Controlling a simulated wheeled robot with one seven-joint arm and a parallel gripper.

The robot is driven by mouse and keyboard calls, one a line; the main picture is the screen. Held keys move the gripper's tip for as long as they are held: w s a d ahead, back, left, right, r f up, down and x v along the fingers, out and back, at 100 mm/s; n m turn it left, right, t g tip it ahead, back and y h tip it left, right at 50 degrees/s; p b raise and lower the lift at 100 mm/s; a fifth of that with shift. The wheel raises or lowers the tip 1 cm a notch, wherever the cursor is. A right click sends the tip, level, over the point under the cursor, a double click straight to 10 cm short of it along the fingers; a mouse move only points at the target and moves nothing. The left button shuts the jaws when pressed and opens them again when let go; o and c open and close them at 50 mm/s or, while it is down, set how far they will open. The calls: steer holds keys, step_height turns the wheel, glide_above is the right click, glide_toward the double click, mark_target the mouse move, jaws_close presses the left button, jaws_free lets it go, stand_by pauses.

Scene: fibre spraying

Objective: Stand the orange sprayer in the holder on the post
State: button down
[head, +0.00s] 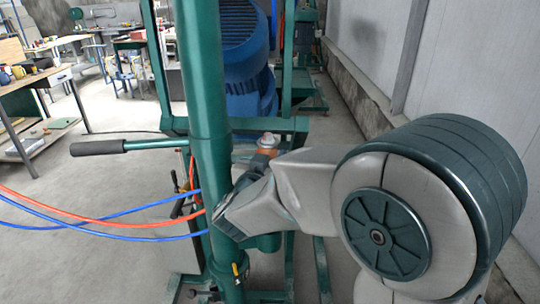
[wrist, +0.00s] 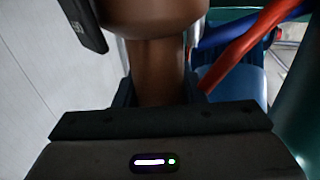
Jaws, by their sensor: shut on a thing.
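The orange sprayer (head: 268,143) shows only its upper part in the head view, behind the wrist of my arm and right of the green post (head: 205,90). In the wrist view the sprayer (wrist: 160,65) looks brownish in shadow and fills the top middle. My gripper (wrist: 160,95) is shut on its narrower section, with a dark finger on each side. In the head view my arm hides the fingers and the sprayer's lower part. A short green cylindrical piece (head: 266,242) sits low beside the post; I cannot tell whether it is the holder.
Red (head: 110,219) and blue (head: 150,210) hoses run left from the post. A black-gripped lever (head: 97,147) sticks out left. A blue motor (head: 245,50) stands behind. A workbench (head: 35,85) is far left, a grey wall (head: 370,45) right. The left floor is open.

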steer(key=shift+f+b, duration=2.7)
steer(key=shift+f, duration=0.65)
steer(key=shift+f+b, duration=0.4)
steer(key=shift+f, duration=0.05)
steer(key=c, duration=0.8)
jaws_free()
steer(key=shift+c, duration=0.2)
steer(key=shift+f, duration=0.15)
steer(key=shift+s, duration=0.15)
